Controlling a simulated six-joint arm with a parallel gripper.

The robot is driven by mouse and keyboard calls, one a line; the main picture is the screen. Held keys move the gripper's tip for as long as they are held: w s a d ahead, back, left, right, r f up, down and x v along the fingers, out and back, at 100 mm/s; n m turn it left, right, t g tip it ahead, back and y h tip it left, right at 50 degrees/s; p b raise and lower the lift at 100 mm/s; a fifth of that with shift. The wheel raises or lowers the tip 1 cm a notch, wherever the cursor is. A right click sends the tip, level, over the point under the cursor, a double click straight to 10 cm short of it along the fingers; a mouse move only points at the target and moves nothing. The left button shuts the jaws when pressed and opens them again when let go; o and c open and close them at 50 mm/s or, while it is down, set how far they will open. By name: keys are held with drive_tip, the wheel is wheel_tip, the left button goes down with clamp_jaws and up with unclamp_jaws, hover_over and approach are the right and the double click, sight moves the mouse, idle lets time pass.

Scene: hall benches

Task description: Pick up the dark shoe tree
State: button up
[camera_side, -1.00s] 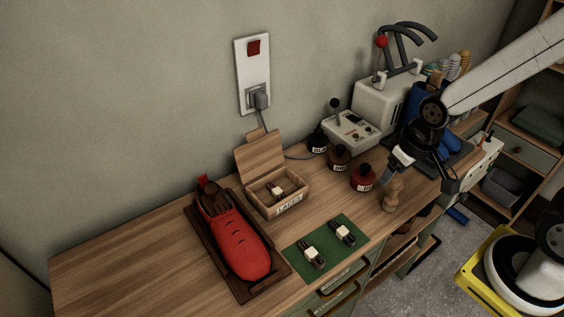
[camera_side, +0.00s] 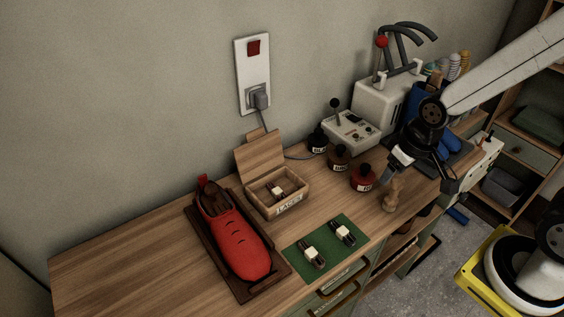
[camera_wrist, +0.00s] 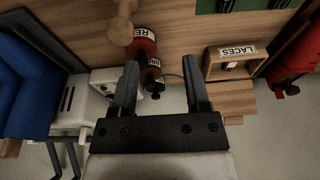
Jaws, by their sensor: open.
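A red shoe (camera_side: 237,243) lies on a dark wooden tray (camera_side: 250,294) on the bench. A dark brown piece (camera_side: 213,203) shows in the shoe's opening; I take it to be the dark shoe tree, but most of it is hidden inside. My gripper (camera_side: 418,180) is at the right end of the bench, well away from the shoe. Its fingers are apart with nothing held, as the wrist view also shows (camera_wrist: 160,68). In the wrist view only part of the red shoe (camera_wrist: 295,62) shows, at the right edge.
A turned light-wood piece (camera_side: 393,194) stands near my gripper. Red (camera_side: 362,178) and brown (camera_side: 339,158) jars stand behind it. An open laces box (camera_side: 291,206) stands right of the shoe, and a green mat (camera_side: 328,245) with two lace bundles lies in front. The bench's left end is clear.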

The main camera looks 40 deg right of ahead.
drive_tip(key=w+a+n+t, duration=0.2)
drive_tip(key=w+a+t, duration=0.1)
drive_tip(key=w, duration=0.4)
drive_tip(key=n+t+y, duration=0.4)
drive_tip(key=n+y, duration=0.3)
drive_tip(key=y, duration=0.3)
approach(212, 187)
drive_tip(key=x, duration=0.2)
drive_tip(key=shift+w+a+f, duration=0.15)
drive_tip(key=shift+f, duration=0.2)
drive_tip(key=shift+x, duration=1.3)
drive_tip(key=shift+f, duration=0.1)
drive_tip(key=shift+h, duration=0.3)
drive_tip(key=shift+x, duration=2.5)
drive_tip(key=shift+a, duration=0.1)
